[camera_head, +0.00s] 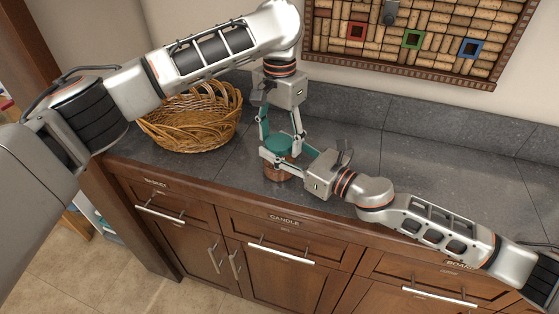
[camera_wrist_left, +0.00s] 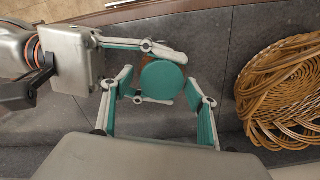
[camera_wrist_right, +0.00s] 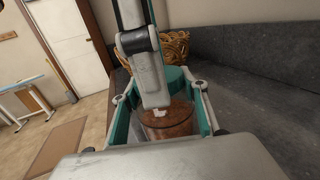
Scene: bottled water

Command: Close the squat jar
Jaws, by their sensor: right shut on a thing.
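The squat jar (camera_head: 277,172) is brown and see-through and stands upright near the counter's front edge. Its round teal lid (camera_head: 278,146) rests on its top; I cannot tell how tightly it sits. My right gripper (camera_wrist_right: 166,112) is shut on the jar body (camera_wrist_right: 172,128), with one finger on each side. My left gripper (camera_head: 282,138) points down from above, its fingers open on either side of the lid. In the left wrist view the lid (camera_wrist_left: 162,80) lies between the fingertips, with a small gap on the left.
A wicker basket (camera_head: 192,118) stands on the grey counter (camera_head: 420,165), left of the jar. A cork board (camera_head: 412,38) hangs on the wall behind. Wooden drawers (camera_head: 284,236) are below the front edge. The counter to the right is clear behind my right arm.

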